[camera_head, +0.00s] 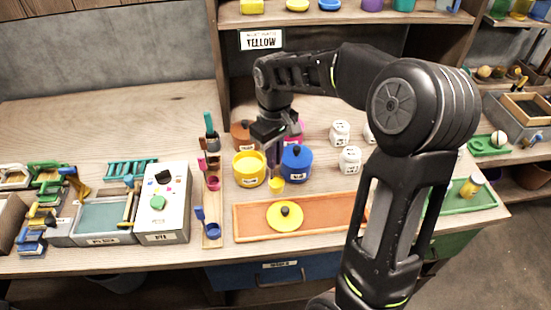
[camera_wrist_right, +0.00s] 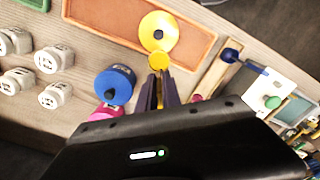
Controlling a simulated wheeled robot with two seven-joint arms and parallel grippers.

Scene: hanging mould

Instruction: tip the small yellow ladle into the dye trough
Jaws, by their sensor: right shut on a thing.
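My right gripper (camera_head: 271,150) points down among the pots and is shut on the small yellow ladle (camera_head: 277,185). The ladle's round cup hangs below the fingers, between the open yellow pot (camera_head: 250,170) and the blue lidded pot (camera_head: 297,165). In the right wrist view the fingers (camera_wrist_right: 160,92) lead to the yellow cup (camera_wrist_right: 158,62); the handle is mostly hidden between them. I cannot tell what the cup holds. A grey trough with a blue-grey surface (camera_head: 105,218), likely the dye trough, is far left of the gripper. My left gripper is not in view.
A yellow lid (camera_head: 285,217) lies on the orange tray (camera_head: 335,220) in front of the ladle. A wooden rack with small ladles (camera_head: 211,225) and a white box (camera_head: 163,200) stand between gripper and trough. White jars (camera_head: 350,160) stand right.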

